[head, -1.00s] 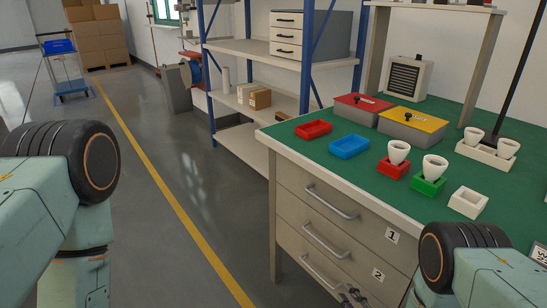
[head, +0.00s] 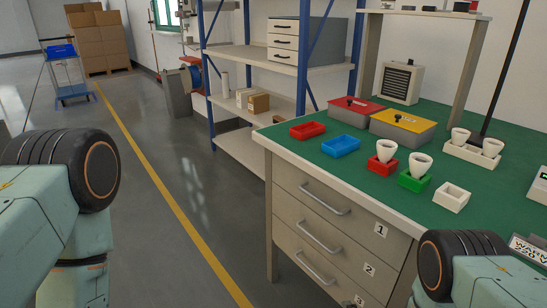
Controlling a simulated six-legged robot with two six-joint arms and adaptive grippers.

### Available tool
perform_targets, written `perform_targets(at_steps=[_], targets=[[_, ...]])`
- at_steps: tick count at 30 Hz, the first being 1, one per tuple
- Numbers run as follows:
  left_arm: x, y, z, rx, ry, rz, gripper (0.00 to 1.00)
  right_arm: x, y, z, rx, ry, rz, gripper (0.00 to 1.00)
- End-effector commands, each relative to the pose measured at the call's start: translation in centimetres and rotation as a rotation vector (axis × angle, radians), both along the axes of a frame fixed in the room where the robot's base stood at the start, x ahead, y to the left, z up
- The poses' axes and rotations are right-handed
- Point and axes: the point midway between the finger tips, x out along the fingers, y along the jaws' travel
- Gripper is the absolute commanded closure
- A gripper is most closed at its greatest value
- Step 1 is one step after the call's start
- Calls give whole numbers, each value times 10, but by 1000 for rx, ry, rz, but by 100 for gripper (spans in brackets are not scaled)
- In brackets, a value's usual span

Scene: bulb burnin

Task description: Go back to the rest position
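Neither gripper shows in the head view. My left arm (head: 75,180) fills the lower left, and part of my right arm (head: 440,265) shows at the lower right, in front of the workbench. On the green bench top (head: 330,170), a white bulb (head: 386,149) stands upright in a red holder (head: 381,168). Another white bulb (head: 420,163) stands in a green holder (head: 413,182). A white holder (head: 451,196) to their right is empty. Two more bulbs (head: 460,136) (head: 492,147) stand in a white double holder (head: 472,154) farther back.
A red tray (head: 307,130) and a blue tray (head: 340,146) sit empty on the bench's left side. Red-lidded (head: 352,110) and yellow-lidded (head: 402,122) boxes stand behind. A numbered drawer front (head: 318,215) faces me. Open floor (head: 150,220) lies left.

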Motion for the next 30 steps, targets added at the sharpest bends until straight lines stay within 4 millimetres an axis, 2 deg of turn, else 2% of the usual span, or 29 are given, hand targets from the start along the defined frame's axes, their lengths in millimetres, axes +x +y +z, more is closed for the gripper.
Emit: perform_targets(at_steps=[5, 8, 15, 19, 24, 27, 30], targets=[[0, 0, 0, 0, 0, 0, 100, -41, -6, -31, -270, 107, 84, 80], [0, 0, -4, 0, 1, 0, 100, -74, -10, -51, -453, 194, 176, 80], [0, 0, -21, 0, 1, 0, 100, -166, -19, -83, -829, 413, 508, 80], [0, 0, -35, 0, 1, 0, 100, -222, -23, -87, -973, 524, 745, 80], [-1, 0, -54, 0, 1, 0, 100, -287, -27, -77, -1067, 635, 1042, 80], [-1, 0, -63, 0, 1, 0, 100, -314, -28, -67, -1080, 679, 1158, 80], [-1, 0, -72, 0, 1, 0, 100, -333, -29, -59, -1076, 712, 1226, 80]])
